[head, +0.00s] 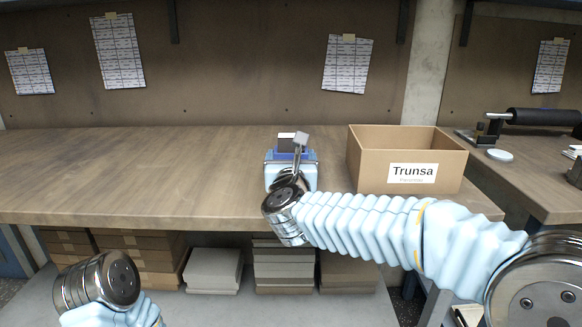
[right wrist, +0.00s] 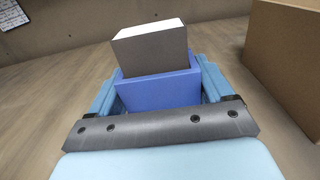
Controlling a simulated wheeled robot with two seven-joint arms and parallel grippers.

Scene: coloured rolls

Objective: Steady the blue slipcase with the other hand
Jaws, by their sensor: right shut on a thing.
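The blue slipcase (right wrist: 160,92) stands on the workbench, with a grey block with a white top (right wrist: 152,48) sticking up out of its opening. My right gripper (right wrist: 158,88) is shut on the slipcase, with one light blue finger along each side. The lower part of the slipcase is hidden by the gripper. My left arm ends low at the left of the head view, below the bench front, and its fingers do not show.
An open cardboard box (head: 447,170) labelled Trunsa stands on the bench (head: 150,180) right of the slipcase. The bench to the left is clear. Stacked boxes (head: 213,270) lie on a shelf below. A black roller device (head: 540,116) is on the right-hand bench.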

